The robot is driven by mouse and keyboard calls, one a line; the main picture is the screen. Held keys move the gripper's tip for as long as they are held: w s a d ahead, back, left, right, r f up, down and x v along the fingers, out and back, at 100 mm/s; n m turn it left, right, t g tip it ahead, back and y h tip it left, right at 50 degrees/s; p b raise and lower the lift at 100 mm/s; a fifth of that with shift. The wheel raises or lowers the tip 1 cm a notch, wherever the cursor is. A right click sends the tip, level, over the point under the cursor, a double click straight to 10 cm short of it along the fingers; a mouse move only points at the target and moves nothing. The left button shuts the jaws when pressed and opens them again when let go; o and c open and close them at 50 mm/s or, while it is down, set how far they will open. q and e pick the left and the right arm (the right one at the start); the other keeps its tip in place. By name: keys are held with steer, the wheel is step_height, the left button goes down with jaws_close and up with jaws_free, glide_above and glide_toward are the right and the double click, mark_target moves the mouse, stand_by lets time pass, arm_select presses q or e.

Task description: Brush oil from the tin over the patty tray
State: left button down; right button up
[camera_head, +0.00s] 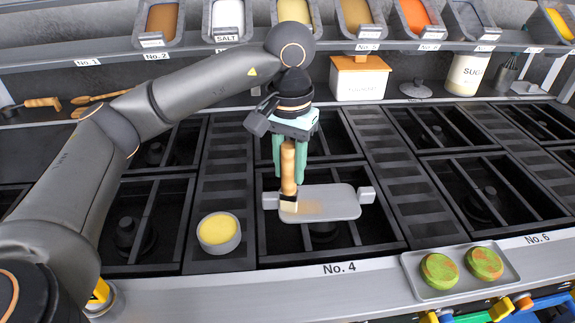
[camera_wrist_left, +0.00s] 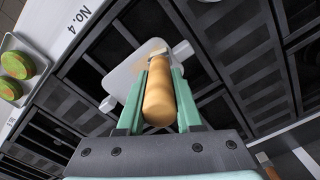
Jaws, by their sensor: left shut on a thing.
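My left gripper (camera_head: 289,176) is shut on the wooden handle of a brush (camera_head: 288,160) and holds it upright, head down. The handle also fills the middle of the left wrist view (camera_wrist_left: 158,98). The brush head is at the left part of a grey flat tray (camera_head: 338,200) with two side lugs, which lies over burner No. 4. A tan smear shows on the tray beside the brush; whether the bristles touch it I cannot tell. The round grey tin (camera_head: 219,233) of yellow oil stands left of the tray. My right gripper is not in view.
A small tray (camera_head: 413,284) with two green-orange patties (camera_head: 439,271) sits on the front ledge at right. Ingredient bins line the back, above a shelf with a white box (camera_head: 359,82) and a sugar jar (camera_head: 468,74). Open burner wells surround the grey tray.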

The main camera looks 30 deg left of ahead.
arm_select(q)
steer(key=shift+w+d+r, duration=0.1)
steer(key=shift+w+d, duration=0.55)
steer(key=shift+d, duration=0.25)
steer(key=shift+r+p, duration=0.15)
steer(key=shift+p, duration=0.2)
steer(key=shift+r+p, duration=0.3)
steer(key=shift+r, duration=0.15)
steer(key=w+d, duration=0.2)
steer(key=shift+d+p, duration=0.35)
steer(key=shift+d, duration=0.05)
steer(key=shift+f, duration=0.15)
